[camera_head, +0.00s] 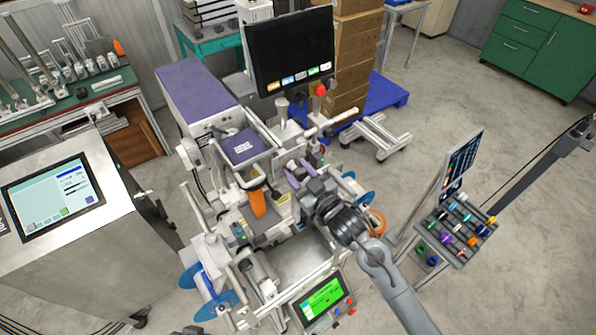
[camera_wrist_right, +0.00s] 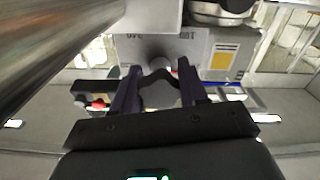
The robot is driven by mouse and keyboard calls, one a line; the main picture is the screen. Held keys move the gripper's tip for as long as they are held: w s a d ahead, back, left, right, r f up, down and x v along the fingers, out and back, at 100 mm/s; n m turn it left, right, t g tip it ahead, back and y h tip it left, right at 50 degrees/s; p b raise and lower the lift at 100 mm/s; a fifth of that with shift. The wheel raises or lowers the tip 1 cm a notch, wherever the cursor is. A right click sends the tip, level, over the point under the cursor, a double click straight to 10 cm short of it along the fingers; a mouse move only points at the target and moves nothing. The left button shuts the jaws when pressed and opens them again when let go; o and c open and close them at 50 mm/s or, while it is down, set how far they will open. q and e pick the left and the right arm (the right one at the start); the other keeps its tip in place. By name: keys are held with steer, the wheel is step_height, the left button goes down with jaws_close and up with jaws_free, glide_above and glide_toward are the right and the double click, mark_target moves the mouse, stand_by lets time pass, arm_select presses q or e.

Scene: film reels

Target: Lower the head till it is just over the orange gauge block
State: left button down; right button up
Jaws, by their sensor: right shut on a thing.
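The orange gauge block (camera_head: 258,203) stands upright on the machine's grey bed, in the middle of the camera_head view. The head looks to be the pale unit with a purple top (camera_head: 241,147), above and behind the block. The gap between head and block cannot be judged from this angle. My right gripper (camera_head: 298,169) is to the right of the block, at the machine's side. In the right wrist view its two dark fingers (camera_wrist_right: 159,88) are shut on a dark curved handle or knob (camera_wrist_right: 159,76). My left gripper is out of view.
A black monitor (camera_head: 289,53) stands above the machine at the back. A green-screened panel (camera_head: 322,298) is at the front. A tilted tray of coloured reels (camera_head: 457,231) stands to the right. A steel console (camera_head: 95,240) is at the left.

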steer(key=shift+r, duration=0.15)
steer(key=o, duration=1.1)
steer(key=shift+c, duration=0.2)
steer(key=shift+s+d, duration=0.45)
steer(key=shift+s, duration=0.1)
steer(key=v, duration=0.9)
steer(key=shift+s+b, duration=0.2)
steer(key=shift+b, duration=0.25)
